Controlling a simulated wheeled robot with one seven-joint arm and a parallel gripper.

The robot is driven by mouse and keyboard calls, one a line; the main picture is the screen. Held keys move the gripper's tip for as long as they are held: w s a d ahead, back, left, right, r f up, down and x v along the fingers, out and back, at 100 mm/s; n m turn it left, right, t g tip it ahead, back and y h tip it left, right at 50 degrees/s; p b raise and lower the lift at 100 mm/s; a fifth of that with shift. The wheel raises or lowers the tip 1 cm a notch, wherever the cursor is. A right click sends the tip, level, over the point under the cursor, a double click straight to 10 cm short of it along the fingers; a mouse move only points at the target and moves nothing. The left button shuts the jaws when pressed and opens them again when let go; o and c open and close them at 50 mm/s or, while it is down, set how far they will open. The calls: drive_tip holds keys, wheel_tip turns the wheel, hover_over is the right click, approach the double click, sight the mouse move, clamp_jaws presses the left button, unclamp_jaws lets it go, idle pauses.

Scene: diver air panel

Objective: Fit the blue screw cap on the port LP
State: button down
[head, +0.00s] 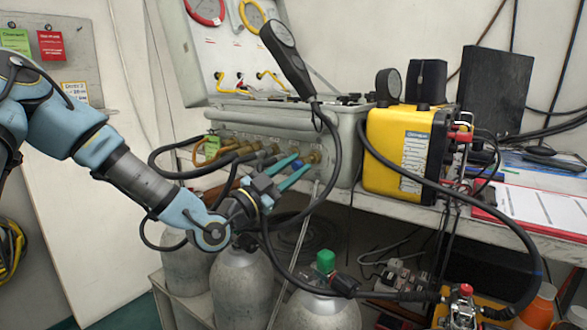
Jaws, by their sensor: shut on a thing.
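My gripper (304,163) reaches in from the left with two long teal fingers. Its tips are at the front of the grey panel case (350,140), close to the row of brass ports (313,156). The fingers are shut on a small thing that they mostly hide. It is probably the blue screw cap, but I cannot make out its shape or colour. No other blue screw cap shows clearly. I cannot read which port is LP, nor tell whether the held thing touches a port.
Black hoses (338,150) loop around the case and my gripper. A yellow box (403,150) stands right of the case. Grey cylinders (240,290) stand below, one with a green knob (325,262). A red clipboard (530,210) lies on the bench at right.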

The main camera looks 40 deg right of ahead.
drive_tip(key=shift+w+d, duration=0.25)
drive_tip(key=shift+d, duration=0.7)
idle(0.5)
drive_tip(key=c, duration=0.5)
unclamp_jaws()
drive_tip(key=b+v, duration=0.1)
drive_tip(key=v, duration=0.9)
drive_tip(key=shift+a+f+b, duration=0.15)
drive_tip(key=shift+a+b, duration=0.25)
drive_tip(key=shift+f, duration=0.1)
